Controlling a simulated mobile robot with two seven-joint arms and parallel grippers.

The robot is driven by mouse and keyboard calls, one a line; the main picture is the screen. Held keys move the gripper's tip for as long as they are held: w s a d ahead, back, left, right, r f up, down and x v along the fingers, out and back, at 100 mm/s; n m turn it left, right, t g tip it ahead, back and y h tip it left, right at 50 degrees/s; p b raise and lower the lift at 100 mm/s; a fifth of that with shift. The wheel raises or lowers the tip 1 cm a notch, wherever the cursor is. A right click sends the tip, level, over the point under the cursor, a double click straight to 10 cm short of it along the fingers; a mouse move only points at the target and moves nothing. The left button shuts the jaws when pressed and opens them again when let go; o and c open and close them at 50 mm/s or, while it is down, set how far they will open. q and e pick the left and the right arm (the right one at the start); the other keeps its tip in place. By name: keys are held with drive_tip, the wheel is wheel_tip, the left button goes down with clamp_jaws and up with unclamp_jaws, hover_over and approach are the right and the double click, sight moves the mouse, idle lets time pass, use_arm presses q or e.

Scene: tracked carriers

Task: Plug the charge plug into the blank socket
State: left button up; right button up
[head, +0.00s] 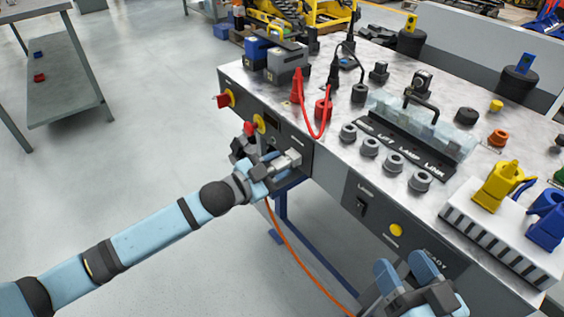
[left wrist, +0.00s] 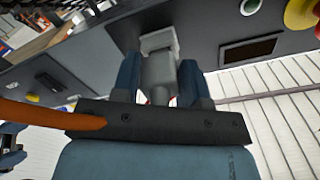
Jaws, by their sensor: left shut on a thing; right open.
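My left gripper (head: 272,166) is at the front panel of the bench (head: 299,143), left of the middle in the head view. It is shut on the grey charge plug (head: 290,159). In the left wrist view the plug (left wrist: 159,70) sits between the two blue fingers and points at the dark panel. An orange cable (head: 290,243) hangs from the gripper to the floor side. I cannot tell whether the plug's tip touches the panel. No blank socket can be made out clearly; the plug and gripper cover part of the panel. My right gripper (head: 407,268) is open and empty at the lower front.
Grey round sockets (head: 395,162) line the top. A white block (head: 500,235) carries yellow and blue plugs.

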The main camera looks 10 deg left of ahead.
use_arm(q)
drive_tip(key=shift+p+v, duration=0.4)
drive_tip(key=shift+v, duration=0.6)
drive_tip(key=shift+p+v, duration=1)
drive_tip(key=shift+v, duration=0.8)
